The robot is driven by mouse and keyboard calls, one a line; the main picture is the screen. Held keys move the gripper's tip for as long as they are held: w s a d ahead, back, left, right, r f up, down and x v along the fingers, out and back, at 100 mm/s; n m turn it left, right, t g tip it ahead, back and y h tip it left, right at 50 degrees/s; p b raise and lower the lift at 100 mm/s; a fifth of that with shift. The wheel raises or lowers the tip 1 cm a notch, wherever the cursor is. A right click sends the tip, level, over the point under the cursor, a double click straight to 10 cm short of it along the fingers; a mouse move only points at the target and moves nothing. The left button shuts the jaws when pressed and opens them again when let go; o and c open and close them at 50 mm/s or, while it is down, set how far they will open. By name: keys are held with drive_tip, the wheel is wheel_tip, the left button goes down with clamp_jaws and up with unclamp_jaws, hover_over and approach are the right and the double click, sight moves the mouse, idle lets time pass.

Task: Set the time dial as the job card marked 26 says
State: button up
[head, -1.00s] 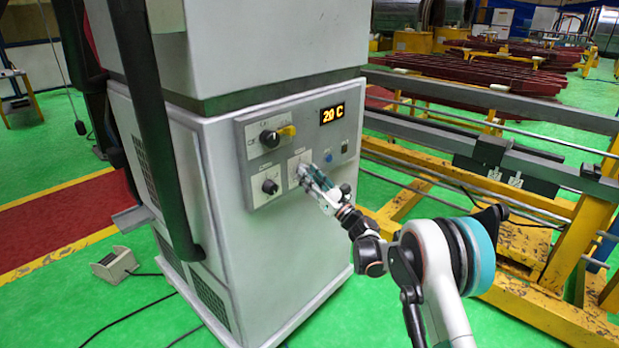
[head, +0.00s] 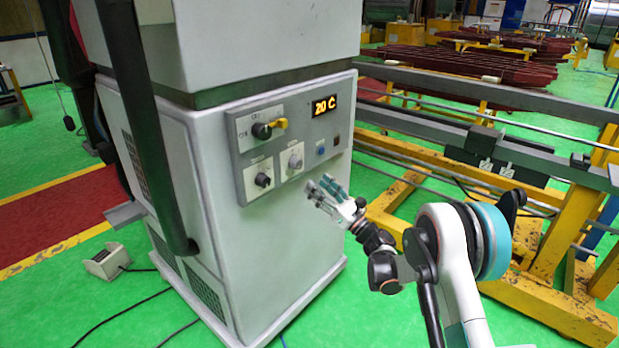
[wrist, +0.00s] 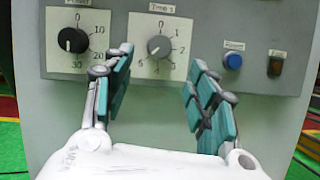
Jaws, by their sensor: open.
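The time dial is a small grey knob (head: 295,162) on a white plate, right of a black knob on the cabinet's front panel. In the wrist view the time dial (wrist: 160,46) has numbers around it, with 0 at the top, and a label above ending in "s". Its pointer is too small to read surely. My gripper (head: 326,188) is open and empty, apart from the panel, to the lower right of the dial. In the wrist view my gripper's fingers (wrist: 160,62) stand apart on either side below the dial. No job card is seen.
The black knob (wrist: 72,40) has marks up to 30. A yellow-handled switch (head: 263,130), an orange display reading 20 C (head: 324,105), a blue button (wrist: 233,61) and a dark rocker switch (wrist: 275,66) share the panel. A yellow frame (head: 560,240) stands at right.

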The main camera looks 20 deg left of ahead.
drive_tip(key=shift+v, duration=1.65)
drive_tip(key=s+d+r+n+g+h, duration=0.1)
drive_tip(key=d+r+n+h, duration=0.1)
drive_tip(key=r+n, duration=0.25)
drive_tip(key=s+d+r+n+g+h, duration=0.1)
drive_tip(key=s+d+r+n+h, duration=0.15)
drive_tip(key=r, duration=0.35)
drive_tip(key=s+d+r+n+h, duration=0.4)
drive_tip(key=s+d+r+n, duration=0.25)
drive_tip(key=s+d, duration=0.25)
drive_tip(key=s+d+f+n+h, duration=0.3)
drive_tip(key=s+d+n+h, duration=0.2)
drive_tip(key=s+d, duration=0.8)
drive_tip(key=s+d+f+n+h, duration=0.4)
drive_tip(key=s+d+n+h, duration=0.2)
drive_tip(key=s+d, duration=0.8)
drive_tip(key=shift+s+g+h, duration=0.3)
drive_tip(key=shift+s+h, duration=0.05)
drive_tip(key=shift+s, duration=0.6)
